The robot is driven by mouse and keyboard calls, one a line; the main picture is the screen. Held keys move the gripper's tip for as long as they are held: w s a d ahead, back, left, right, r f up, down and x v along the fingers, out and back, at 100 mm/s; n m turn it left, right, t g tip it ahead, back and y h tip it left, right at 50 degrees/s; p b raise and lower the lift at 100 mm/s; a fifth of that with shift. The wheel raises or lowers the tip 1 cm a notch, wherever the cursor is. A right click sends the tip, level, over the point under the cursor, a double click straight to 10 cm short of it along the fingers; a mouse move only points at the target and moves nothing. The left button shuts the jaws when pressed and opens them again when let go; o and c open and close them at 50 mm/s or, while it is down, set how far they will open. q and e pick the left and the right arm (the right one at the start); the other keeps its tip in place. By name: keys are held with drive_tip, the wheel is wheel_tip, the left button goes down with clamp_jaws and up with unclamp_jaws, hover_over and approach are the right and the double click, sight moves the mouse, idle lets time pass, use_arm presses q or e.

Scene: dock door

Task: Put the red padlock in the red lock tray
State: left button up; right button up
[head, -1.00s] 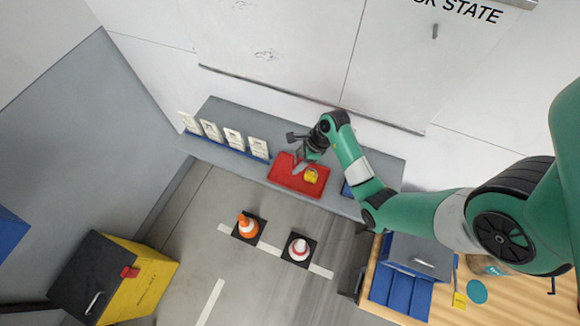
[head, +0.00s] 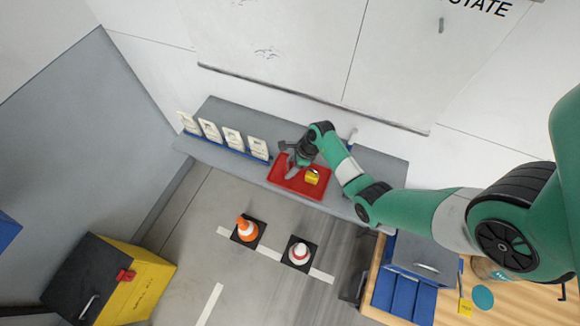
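The red lock tray (head: 284,184) lies on the grey shelf against the wall. A yellow padlock-like item (head: 312,178) sits in its right part. My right gripper (head: 286,160) is over the tray's left back part, its two fingers spread apart with nothing visible between them. I cannot tell whether it touches the tray. A small red item (head: 125,276), possibly the red padlock, is at the top edge of the black and yellow chest at lower left, far from the gripper. My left gripper is not in view.
Several white cards (head: 232,138) stand in a blue rack on the shelf's left. A wooden bench (head: 510,307) with a blue bin (head: 400,291) is at lower right.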

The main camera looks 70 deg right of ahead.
drive_tip(key=o, duration=0.5)
drive_tip(key=shift+c, duration=0.2)
drive_tip(key=shift+r, duration=0.2)
drive_tip(key=p+v, duration=0.3)
drive_tip(key=v, duration=0.9)
